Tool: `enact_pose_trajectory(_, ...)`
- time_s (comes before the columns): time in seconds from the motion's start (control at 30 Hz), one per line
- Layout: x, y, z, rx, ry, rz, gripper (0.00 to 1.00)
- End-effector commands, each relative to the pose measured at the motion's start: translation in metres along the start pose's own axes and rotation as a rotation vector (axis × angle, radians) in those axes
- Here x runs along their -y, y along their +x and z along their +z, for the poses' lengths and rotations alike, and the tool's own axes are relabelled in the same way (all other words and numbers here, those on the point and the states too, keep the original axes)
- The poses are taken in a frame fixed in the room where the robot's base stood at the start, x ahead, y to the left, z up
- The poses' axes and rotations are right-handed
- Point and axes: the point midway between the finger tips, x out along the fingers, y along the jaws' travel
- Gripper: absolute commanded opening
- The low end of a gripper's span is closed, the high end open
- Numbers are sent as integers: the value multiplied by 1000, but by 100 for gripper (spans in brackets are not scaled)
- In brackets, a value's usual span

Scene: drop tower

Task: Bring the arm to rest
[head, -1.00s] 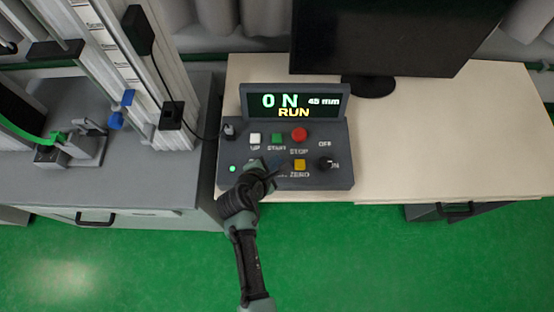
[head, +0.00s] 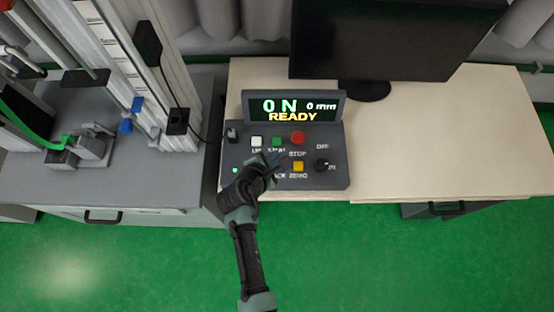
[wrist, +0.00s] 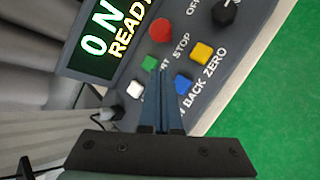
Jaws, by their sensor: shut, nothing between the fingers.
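My gripper (head: 273,158) is shut and empty over the grey control box (head: 334,158), among its buttons. In the wrist view its closed fingers (wrist: 163,75) point between the green button (wrist: 149,63) and the blue button (wrist: 183,85); I cannot tell whether they touch the panel. The display (head: 293,107) reads 0 N, 0 mm and READY. In the head view the white button (head: 257,141), green button (head: 277,141), red button (head: 298,138) and yellow button (head: 298,166) show; my gripper hides the blue one.
The box stands on a pale desk (head: 440,150) with a dark monitor (head: 395,40) behind it. The drop tower (head: 120,60) rises at the left from a grey bench (head: 60,185). The green floor (head: 380,265) in front is clear.

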Motion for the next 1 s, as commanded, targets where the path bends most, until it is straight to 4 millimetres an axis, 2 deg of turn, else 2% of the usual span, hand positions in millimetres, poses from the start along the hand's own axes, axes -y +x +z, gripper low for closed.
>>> enact_pose_trajectory(0.1, -6, -8, 6, 0, 0, 0, 0)
enact_pose_trajectory(0.73, -7, -8, 6, 1, 6, 4, 0)
enact_pose_trajectory(0.77, -12, -8, 8, 2, 20, 12, 0)
enact_pose_trajectory(0.87, -43, -14, 23, 5, 120, 68, 0)
enact_pose_trajectory(0.97, -96, -30, 50, 0, 303, 172, 0)
enact_pose_trajectory(1.0, -120, -40, 65, -6, 391, 224, 0)
